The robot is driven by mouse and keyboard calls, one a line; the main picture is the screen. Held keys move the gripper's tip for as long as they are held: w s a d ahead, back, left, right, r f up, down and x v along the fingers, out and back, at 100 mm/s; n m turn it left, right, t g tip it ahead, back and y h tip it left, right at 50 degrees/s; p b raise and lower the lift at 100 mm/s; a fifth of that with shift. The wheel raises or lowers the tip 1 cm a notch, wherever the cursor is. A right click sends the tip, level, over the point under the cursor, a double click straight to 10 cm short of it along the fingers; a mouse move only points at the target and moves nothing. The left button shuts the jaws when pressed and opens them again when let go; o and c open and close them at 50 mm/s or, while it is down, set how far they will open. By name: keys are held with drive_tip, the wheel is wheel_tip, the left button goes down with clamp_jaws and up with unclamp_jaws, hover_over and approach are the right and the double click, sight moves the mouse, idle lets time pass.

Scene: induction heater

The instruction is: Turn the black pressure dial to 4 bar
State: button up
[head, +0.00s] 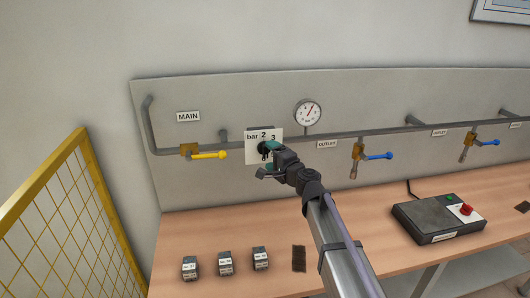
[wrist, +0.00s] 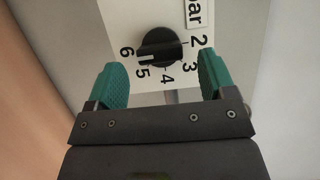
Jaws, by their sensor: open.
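The black pressure dial (wrist: 160,47) sits on a white plate (wrist: 230,20) marked "bar" with numbers 2 to 6 in the wrist view. A pale mark shows at the dial's lower left, near the 5 and 6; its exact reading is hard to tell. My gripper (wrist: 161,60) is open, its two green fingers on either side of the dial, with gaps between them and it. In the head view my gripper (head: 269,156) is in front of the dial plate (head: 252,149) and hides part of the dial (head: 263,148).
A round gauge (head: 307,113) is above the pipe, right of the plate. A yellow-handled valve (head: 208,155) is left, a blue-handled valve (head: 376,156) right. Several small blocks (head: 225,263) and a black control box (head: 438,218) are on the wooden bench (head: 190,230). A yellow fence (head: 70,200) stands left.

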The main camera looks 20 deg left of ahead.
sight(266, 152)
drive_tip(key=x, duration=0.4)
drive_tip(key=c, duration=0.9)
drive_tip(key=shift+s, duration=0.1)
drive_tip(key=shift+c, duration=0.2)
drive_tip(key=shift+n, duration=0.3)
drive_tip(key=shift+r+n+h+p, duration=0.15)
drive_tip(key=shift+n+h+p, duration=0.45)
drive_tip(key=shift+n+p, duration=0.5)
drive_tip(key=n+h+p, duration=0.2)
drive_tip(key=n, duration=0.2)
drive_tip(key=shift+g, duration=0.3)
drive_tip(key=n+h+p, duration=0.2)
drive_tip(key=n, duration=0.1)
drive_tip(key=shift+f+n+t+h, duration=0.2)
drive_tip(key=shift+n+t+h, duration=0.7)
drive_tip(key=shift+n, duration=0.9)
drive_tip(key=shift+h, duration=0.3)
